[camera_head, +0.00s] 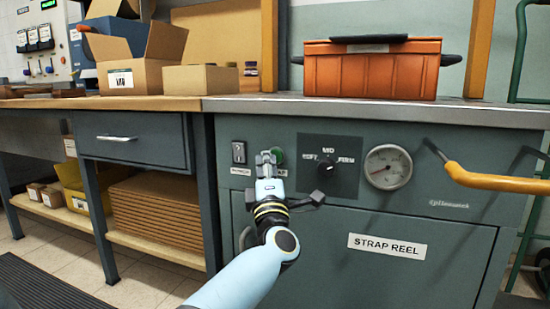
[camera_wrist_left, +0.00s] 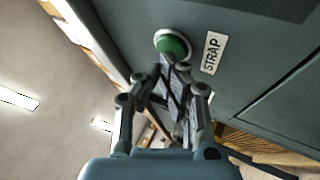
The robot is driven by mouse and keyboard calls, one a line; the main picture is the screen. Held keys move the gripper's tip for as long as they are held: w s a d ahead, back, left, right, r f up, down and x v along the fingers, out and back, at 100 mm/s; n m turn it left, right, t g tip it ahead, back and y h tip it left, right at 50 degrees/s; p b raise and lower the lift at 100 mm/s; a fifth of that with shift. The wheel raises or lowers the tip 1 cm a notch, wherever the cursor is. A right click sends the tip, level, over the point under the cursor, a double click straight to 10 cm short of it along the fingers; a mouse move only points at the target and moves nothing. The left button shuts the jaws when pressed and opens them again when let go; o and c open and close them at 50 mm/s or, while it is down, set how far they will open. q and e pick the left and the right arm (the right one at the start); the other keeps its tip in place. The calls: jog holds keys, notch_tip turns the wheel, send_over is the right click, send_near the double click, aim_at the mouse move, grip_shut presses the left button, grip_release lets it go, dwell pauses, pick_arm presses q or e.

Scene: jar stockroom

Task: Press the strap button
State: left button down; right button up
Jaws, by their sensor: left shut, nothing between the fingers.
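The green strap button (camera_head: 278,153) sits on the front panel of the grey machine, partly hidden behind my left gripper in the head view. In the left wrist view the button (camera_wrist_left: 172,45) is a green dome in a pale ring, beside a white STRAP label (camera_wrist_left: 212,53). My left gripper (camera_head: 268,158) is shut and empty, pointing at the panel. In the left wrist view its fingertips (camera_wrist_left: 175,68) are at the button's lower edge; I cannot tell whether they touch it. My right gripper is not in view.
Right of the button are a black selector knob (camera_head: 325,165) and a round gauge (camera_head: 388,167). A switch (camera_head: 239,152) is on the left. A yellow handle (camera_head: 495,180) sticks out at the right. An orange crate (camera_head: 372,72) stands on the machine top.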

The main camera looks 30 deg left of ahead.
pick_arm(q)
jog(key=shift+w, duration=0.25)
jog(key=shift+s, duration=0.1)
dwell(0.3)
jog(key=shift+s+d+p, duration=0.2)
jog(key=shift+s+p, duration=0.15)
jog(key=shift+s, duration=0.4)
